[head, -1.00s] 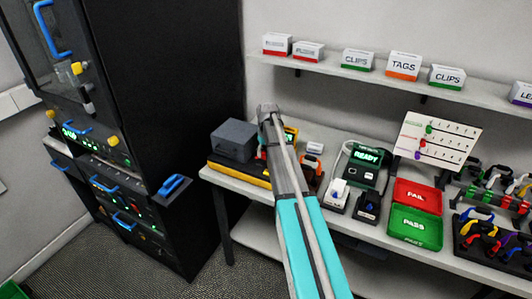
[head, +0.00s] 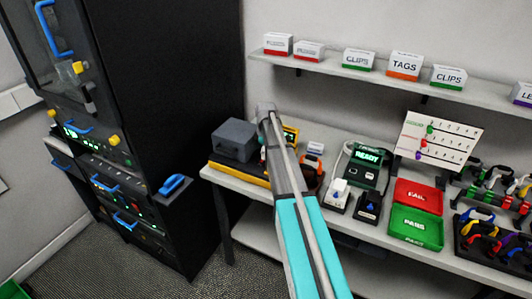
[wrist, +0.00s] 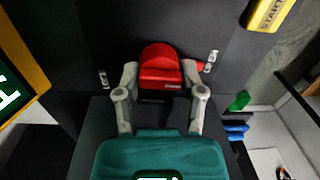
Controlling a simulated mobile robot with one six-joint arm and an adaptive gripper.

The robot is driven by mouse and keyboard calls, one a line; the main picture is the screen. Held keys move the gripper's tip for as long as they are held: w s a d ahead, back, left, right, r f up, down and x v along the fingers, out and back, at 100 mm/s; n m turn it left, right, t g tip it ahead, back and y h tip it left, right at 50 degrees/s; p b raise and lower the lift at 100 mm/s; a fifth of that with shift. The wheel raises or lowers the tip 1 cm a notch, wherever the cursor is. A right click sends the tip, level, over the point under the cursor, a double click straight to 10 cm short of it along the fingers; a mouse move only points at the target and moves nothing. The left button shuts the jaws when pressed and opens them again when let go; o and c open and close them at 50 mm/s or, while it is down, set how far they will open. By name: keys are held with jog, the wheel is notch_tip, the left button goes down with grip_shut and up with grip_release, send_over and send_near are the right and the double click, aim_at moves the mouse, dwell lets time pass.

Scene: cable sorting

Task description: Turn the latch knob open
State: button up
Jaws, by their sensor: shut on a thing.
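The red latch knob (wrist: 160,56) stands on a dark panel in the upper middle of the wrist view. My gripper (wrist: 160,72) has one grey finger on each side of it and is shut on it. The knob's lower part and base are partly hidden between the fingers. In the head view my arm hides the gripper and the knob.
In the wrist view a yellow START label (wrist: 268,14) is at the upper right and a yellow-framed green display (wrist: 14,92) at the left. In the head view a grey box (head: 235,139) stands left of my arm, and red (head: 417,193) and green (head: 416,227) trays right of it.

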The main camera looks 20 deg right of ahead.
jog(key=shift+d+n, duration=0.15)
jog(key=shift+n, duration=0.25)
jog(key=o, duration=1.1)
